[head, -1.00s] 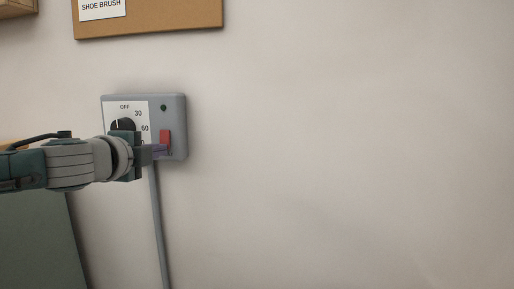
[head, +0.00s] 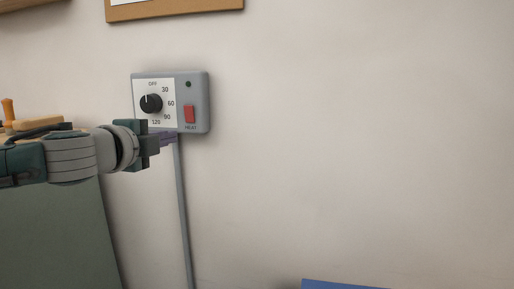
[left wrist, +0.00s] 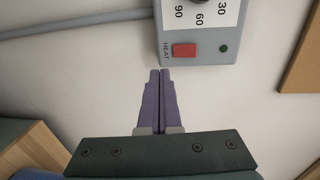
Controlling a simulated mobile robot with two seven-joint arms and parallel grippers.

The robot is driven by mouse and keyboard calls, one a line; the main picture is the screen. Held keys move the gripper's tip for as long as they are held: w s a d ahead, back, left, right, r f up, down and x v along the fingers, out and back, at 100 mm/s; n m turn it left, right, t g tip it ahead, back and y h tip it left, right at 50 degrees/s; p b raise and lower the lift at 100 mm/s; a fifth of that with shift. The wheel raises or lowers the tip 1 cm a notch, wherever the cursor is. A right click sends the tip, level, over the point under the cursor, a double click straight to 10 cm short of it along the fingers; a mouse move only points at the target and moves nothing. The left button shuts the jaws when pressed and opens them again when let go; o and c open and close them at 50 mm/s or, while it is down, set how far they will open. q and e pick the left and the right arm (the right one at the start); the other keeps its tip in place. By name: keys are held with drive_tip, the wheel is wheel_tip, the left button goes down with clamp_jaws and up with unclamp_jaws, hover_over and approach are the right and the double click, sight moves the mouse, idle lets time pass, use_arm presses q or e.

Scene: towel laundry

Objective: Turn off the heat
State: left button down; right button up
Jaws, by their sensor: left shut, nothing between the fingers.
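A grey heat control box (head: 203,88) is fixed to the wall, with a black dial (head: 151,104), a red switch (head: 189,114) labelled HEAT and a small dark green lamp (head: 188,84). The dial's white mark points up near OFF. The lamp looks unlit. My left gripper (head: 174,138) is shut and empty, just below the box's lower edge in the head view. In the left wrist view its purple fingers (left wrist: 164,74) are together, pointing at the box, with the red switch (left wrist: 184,50) just beyond the tips and a little right. My right gripper is out of view.
A grey conduit (head: 183,220) runs down the wall from the box. A brown board (head: 180,12) hangs above. A dark green panel (head: 55,230) stands at lower left, and a blue edge (head: 400,284) shows at the bottom. The wall to the right is bare.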

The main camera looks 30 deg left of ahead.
use_arm(q)
drive_tip(key=v, duration=0.6)
drive_tip(key=shift+s+f, duration=0.15)
drive_tip(key=shift+f, duration=0.5)
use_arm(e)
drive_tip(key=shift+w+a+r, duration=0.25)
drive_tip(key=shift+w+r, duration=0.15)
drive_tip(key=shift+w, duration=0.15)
use_arm(q)
drive_tip(key=shift+a, duration=0.1)
